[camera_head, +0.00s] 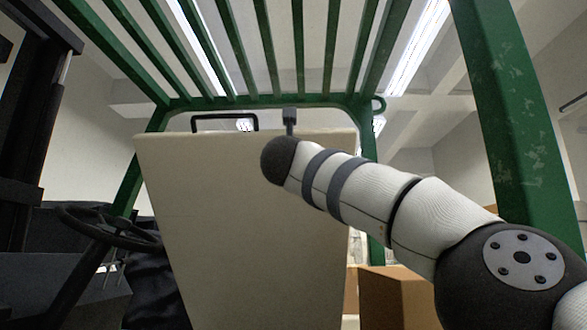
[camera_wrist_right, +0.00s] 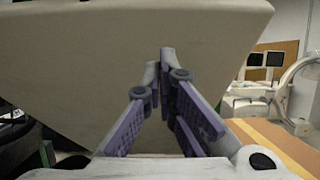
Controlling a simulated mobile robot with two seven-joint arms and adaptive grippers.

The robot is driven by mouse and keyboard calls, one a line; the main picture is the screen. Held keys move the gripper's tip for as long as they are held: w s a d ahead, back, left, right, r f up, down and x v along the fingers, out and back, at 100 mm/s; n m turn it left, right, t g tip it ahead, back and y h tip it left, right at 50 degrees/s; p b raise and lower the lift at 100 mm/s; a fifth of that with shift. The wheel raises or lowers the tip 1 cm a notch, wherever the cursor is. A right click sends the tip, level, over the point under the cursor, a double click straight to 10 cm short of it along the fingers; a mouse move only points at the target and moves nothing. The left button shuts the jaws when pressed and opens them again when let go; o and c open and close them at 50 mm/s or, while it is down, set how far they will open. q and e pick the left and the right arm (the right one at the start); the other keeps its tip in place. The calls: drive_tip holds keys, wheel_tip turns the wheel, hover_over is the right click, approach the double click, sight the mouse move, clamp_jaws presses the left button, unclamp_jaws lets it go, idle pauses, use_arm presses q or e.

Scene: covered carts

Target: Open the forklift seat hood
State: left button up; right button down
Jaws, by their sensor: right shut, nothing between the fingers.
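The forklift seat hood (camera_head: 235,215) is a large beige panel that stands tilted up steeply under the green overhead guard. Its pale surface also fills much of the right wrist view (camera_wrist_right: 75,60). My right arm reaches in from the right across the hood's upper right part in the head view, and its gripper cannot be made out there. In the right wrist view my right gripper (camera_wrist_right: 161,66) points at the hood's surface with its purple-padded fingers together at the tips and nothing between them. Whether the fingertips touch the hood cannot be told. My left gripper is out of view.
The green overhead guard (camera_head: 497,120) has bars above and a thick post at the right. A black steering wheel (camera_head: 105,228) is left of the hood. A brown box (camera_head: 395,298) stands at the lower right. A black handle-like loop (camera_head: 225,117) shows at the hood's top edge.

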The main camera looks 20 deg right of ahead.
drive_tip(key=shift+s, duration=0.1)
drive_tip(key=v, duration=1.2)
